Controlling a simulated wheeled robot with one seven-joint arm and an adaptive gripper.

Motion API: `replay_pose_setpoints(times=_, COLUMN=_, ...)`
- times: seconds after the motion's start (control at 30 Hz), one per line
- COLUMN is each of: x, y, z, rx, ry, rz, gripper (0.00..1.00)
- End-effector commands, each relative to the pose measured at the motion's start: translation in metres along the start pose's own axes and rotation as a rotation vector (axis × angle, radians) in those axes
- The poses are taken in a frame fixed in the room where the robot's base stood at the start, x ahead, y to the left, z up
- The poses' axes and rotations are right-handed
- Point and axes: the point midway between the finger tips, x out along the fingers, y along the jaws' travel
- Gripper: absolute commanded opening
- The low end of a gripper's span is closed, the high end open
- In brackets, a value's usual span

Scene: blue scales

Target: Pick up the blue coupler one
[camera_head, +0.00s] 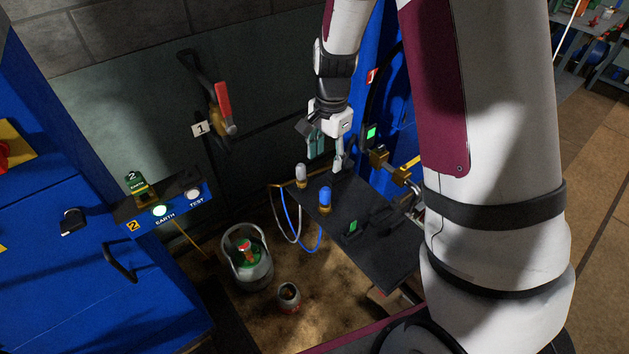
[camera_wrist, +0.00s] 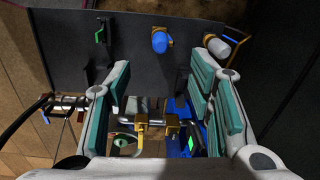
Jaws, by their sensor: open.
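The blue coupler (camera_head: 325,198) stands on the dark plate (camera_head: 375,250), with a brass base and a blue hose hanging from its side of the plate. It also shows in the wrist view (camera_wrist: 161,41), ahead of the fingers and between their lines. A white coupler (camera_head: 301,173) stands beside it, and in the wrist view (camera_wrist: 216,46) it lies beyond the right finger. My gripper (camera_head: 328,160) is open and empty, above the plate's far end and apart from both couplers. Its two teal-padded fingers show in the wrist view (camera_wrist: 160,95).
Brass fittings (camera_head: 385,163) and a blue cabinet are close behind my gripper. A gas cylinder (camera_head: 247,260) and a small can (camera_head: 288,297) stand on the floor.

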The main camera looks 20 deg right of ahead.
Motion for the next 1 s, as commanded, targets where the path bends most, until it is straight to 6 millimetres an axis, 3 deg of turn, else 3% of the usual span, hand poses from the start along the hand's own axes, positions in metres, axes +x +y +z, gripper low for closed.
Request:
replay_pose_setpoints(times=0.03, x=0.019, y=-0.003, z=-0.005, rx=0.029, ry=0.001, rz=0.019, gripper=0.48)
replay_pose_setpoints(times=0.1, x=0.034, y=-0.005, z=-0.009, rx=0.063, ry=0.004, rz=0.032, gripper=0.48)
replay_pose_setpoints(times=0.37, x=0.063, y=-0.005, z=-0.013, rx=0.102, ry=0.008, rz=0.048, gripper=0.48)
replay_pose_setpoints(times=0.63, x=0.113, y=-0.003, z=-0.013, rx=0.099, ry=0.007, rz=0.048, gripper=0.48)
replay_pose_setpoints(times=1.0, x=0.143, y=-0.001, z=-0.013, rx=0.098, ry=0.007, rz=0.047, gripper=0.48)
